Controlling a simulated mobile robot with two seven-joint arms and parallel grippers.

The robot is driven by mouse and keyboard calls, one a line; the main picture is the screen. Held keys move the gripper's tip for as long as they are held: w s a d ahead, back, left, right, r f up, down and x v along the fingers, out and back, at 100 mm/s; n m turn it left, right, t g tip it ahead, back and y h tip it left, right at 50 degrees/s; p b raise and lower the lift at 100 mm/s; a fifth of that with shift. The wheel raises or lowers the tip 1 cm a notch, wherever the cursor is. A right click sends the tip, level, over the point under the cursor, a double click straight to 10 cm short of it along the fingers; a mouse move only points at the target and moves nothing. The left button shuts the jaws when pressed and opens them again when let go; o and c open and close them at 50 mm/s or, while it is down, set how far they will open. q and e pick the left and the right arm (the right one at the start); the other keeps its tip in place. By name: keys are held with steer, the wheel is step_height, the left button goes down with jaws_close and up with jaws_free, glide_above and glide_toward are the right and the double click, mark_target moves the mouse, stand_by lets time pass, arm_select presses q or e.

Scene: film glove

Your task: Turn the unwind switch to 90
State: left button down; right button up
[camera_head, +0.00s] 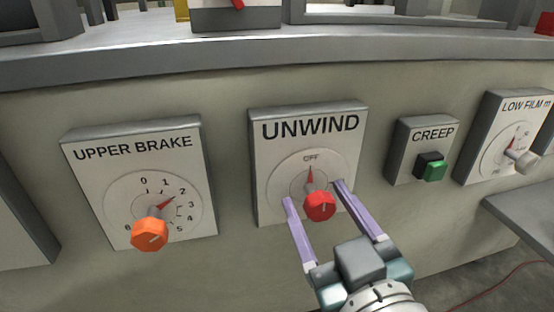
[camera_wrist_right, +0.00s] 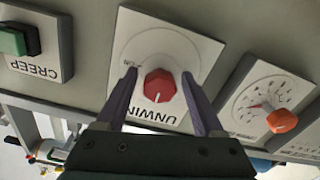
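The unwind switch is a red knob (camera_head: 320,206) on a white dial plate labelled UNWIND (camera_head: 310,125). Its red pointer is up at the OFF mark. My right gripper (camera_head: 314,193) is open, with one purple finger on each side of the knob. In the right wrist view the knob (camera_wrist_right: 159,86) sits between the two fingers (camera_wrist_right: 160,84), with a visible gap on both sides. That view shows the panel upside down. My left gripper is in neither view.
An orange UPPER BRAKE knob (camera_head: 150,235) is to the left, its pointer near 2. A CREEP box (camera_head: 422,150) with green and black buttons and a LOW FILM dial (camera_head: 507,140) are to the right. A grey ledge (camera_head: 200,57) runs above the panel.

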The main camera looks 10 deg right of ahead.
jaws_close()
stand_by(0.3)
steer(key=shift+m, duration=0.3)
steer(key=m+p, duration=0.1)
steer(key=m, duration=0.2)
steer(key=shift+r, duration=0.1)
steer(key=m+p, duration=0.1)
steer(key=m, duration=0.8)
steer(key=shift+a+m, duration=0.1)
steer(key=shift+m, duration=0.2)
steer(key=m, duration=0.4)
steer(key=shift+m, duration=0.3)
